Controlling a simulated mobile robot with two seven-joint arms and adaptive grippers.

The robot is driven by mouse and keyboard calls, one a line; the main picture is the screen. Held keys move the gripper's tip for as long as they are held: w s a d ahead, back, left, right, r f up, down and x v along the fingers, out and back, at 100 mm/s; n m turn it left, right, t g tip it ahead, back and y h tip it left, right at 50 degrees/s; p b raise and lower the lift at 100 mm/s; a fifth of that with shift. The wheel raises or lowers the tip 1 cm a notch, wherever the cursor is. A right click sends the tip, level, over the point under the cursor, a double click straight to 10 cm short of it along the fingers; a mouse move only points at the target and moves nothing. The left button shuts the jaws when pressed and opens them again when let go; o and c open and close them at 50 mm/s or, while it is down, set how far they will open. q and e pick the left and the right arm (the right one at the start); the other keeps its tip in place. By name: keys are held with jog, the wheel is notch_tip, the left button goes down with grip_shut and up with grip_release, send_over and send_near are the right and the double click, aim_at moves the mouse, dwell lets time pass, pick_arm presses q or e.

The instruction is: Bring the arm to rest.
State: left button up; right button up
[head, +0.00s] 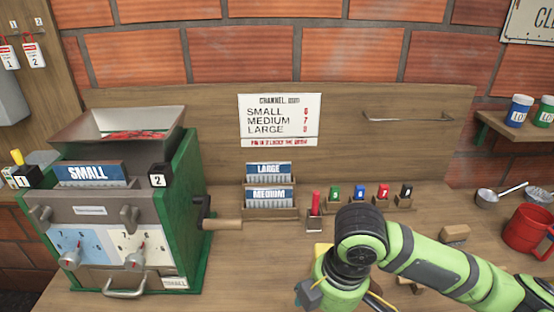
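My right arm (420,262), green and dark grey, comes in from the lower right and bends down at the bottom middle, over the wooden bench. Its wrist hangs in front of the row of small coloured pieces, near the bottom edge. The gripper's fingers are hidden behind the wrist or cut off by the edge, so I cannot tell whether they are open or shut, or whether they hold anything. My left arm and gripper are out of view.
A green pulper (195,190) with a SMALL plate (88,173) stands at the left. LARGE (268,169) and MEDIUM (270,198) plates sit in wooden holders. A red marker (315,203) stands mid-bench. A red mug (527,229) and wooden block (455,234) are at the right.

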jog(key=s+a+f+m+t+y, duration=0.25)
jog(key=a+f+m+y, duration=0.2)
jog(key=f+m, duration=0.3)
jog(key=s+d+f+m+h, duration=0.3)
jog(key=s+d+f+m, duration=0.15)
jog(key=d, duration=0.35)
jog(key=s+d+f+m+h, duration=0.3)
jog(key=s+d+f, duration=0.15)
jog(key=d, duration=0.35)
notch_tip(320, 180, down, 26)
jog(key=s, duration=0.3)
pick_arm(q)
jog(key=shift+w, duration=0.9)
pick_arm(e)
jog(key=s+d+f+g, duration=0.2)
jog(key=s+f, duration=0.9)
jog(key=s, duration=0.3)
jog(key=shift+s+d+f, duration=0.2)
jog(key=shift+d+f, duration=0.15)
